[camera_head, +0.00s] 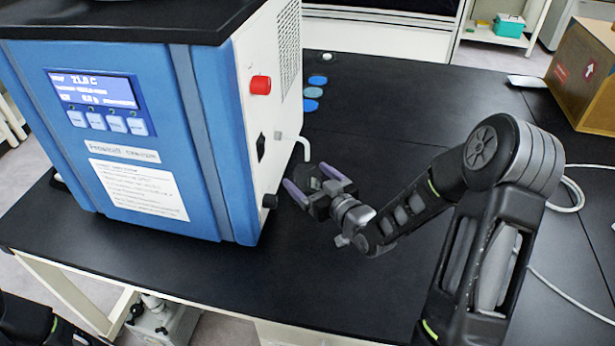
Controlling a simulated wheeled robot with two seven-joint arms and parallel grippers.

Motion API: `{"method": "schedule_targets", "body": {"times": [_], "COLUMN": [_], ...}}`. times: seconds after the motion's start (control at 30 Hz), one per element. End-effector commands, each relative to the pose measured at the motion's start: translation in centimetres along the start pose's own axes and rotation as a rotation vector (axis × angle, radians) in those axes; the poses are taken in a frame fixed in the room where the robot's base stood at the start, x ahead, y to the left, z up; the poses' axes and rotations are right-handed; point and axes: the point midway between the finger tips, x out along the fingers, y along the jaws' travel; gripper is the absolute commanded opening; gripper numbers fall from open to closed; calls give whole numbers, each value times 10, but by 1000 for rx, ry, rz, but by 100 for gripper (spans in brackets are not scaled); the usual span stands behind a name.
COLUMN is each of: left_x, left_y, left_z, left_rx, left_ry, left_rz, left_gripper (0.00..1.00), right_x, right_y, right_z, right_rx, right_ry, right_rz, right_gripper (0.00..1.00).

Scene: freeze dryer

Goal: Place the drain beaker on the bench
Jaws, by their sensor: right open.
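My right gripper (314,182) is open, its two purple-padded fingers spread and pointing toward the freeze dryer's right side. It is low over the black bench (420,110), just below and right of the white bent drain tube (304,148). I cannot make out a drain beaker; a small greyish patch shows between the fingers, but I cannot tell whether it is a clear vessel or part of the gripper. The blue and white freeze dryer (215,150) stands on the bench at left. My left gripper is not in view; only dark parts of my left side show at the bottom left corner.
The bench's middle is clear.

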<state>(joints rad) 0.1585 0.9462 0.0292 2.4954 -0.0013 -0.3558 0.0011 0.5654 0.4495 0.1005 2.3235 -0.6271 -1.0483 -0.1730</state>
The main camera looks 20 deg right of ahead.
Motion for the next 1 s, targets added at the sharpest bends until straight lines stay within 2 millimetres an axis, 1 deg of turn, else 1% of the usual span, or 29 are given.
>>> {"method": "schedule_targets", "body": {"times": [0.3, 0.43, 0.57, 1.0], "left_x": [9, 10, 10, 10], "left_y": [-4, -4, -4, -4], "left_z": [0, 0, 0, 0], "left_rx": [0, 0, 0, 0], "left_ry": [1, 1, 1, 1], "left_rz": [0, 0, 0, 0], "left_gripper": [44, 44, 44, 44], "right_x": [-50, -64, -69, -68], "right_y": [1, 1, 0, 0], "right_z": [1, 1, 0, 0], "right_rx": [0, 1, 1, 1], "right_ry": [0, 1, 1, 1], "right_rz": [3, 3, 1, 1], "right_gripper": [87, 87, 87, 87]}}
